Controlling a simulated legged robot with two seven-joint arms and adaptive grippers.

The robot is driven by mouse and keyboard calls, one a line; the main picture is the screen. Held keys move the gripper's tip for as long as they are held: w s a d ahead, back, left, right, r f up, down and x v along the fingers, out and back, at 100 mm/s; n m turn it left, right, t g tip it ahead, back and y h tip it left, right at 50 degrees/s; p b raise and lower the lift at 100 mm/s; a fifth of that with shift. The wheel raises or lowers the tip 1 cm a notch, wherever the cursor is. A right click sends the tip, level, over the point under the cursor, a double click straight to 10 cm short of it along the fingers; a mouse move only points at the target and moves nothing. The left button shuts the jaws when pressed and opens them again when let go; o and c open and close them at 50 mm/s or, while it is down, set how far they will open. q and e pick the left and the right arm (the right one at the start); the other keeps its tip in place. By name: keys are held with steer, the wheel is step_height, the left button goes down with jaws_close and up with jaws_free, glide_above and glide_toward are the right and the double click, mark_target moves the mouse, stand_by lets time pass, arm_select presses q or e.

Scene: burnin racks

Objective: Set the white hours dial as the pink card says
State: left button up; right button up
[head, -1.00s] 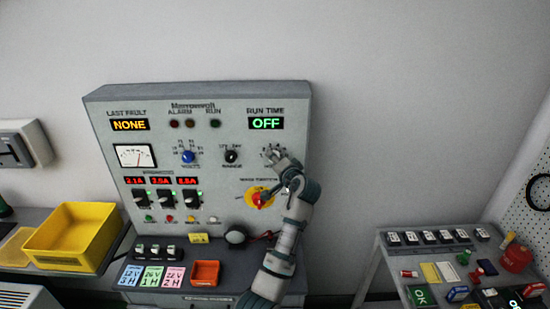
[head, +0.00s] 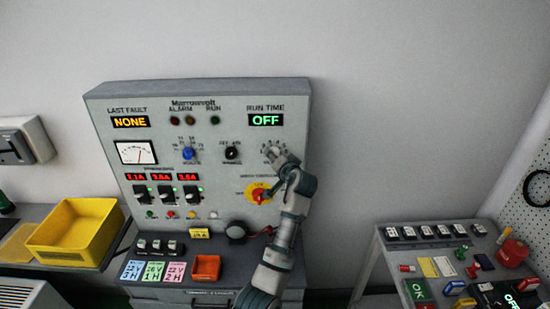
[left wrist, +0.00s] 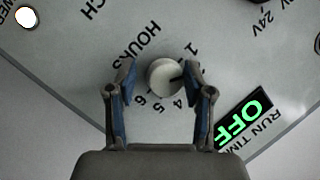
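The white hours dial (left wrist: 164,76) sits on the grey panel face, with its dark pointer mark toward the right in the left wrist view. Numerals 1, 4, 5 and 6 show around it; others are hidden by a finger. My left gripper (left wrist: 164,86) is open, one finger on each side of the dial, with gaps visible. In the head view my left gripper (head: 279,160) covers much of the dial. The pink card (head: 173,272) lies on the desk, its lower line reading "2 H". The run time display (head: 265,120) reads OFF. My right gripper is not in view.
A red-and-yellow rotary switch (head: 259,193) is just below the gripper. A black knob (head: 232,153) and a blue knob (head: 188,153) lie left of the dial.

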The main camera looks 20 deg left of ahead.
arm_select(q)
steer(key=shift+o, duration=0.2)
steer(key=shift+w+d, duration=0.1)
steer(key=shift+w, duration=0.05)
steer(key=v, duration=1.2)
steer(key=shift+f, duration=0.2)
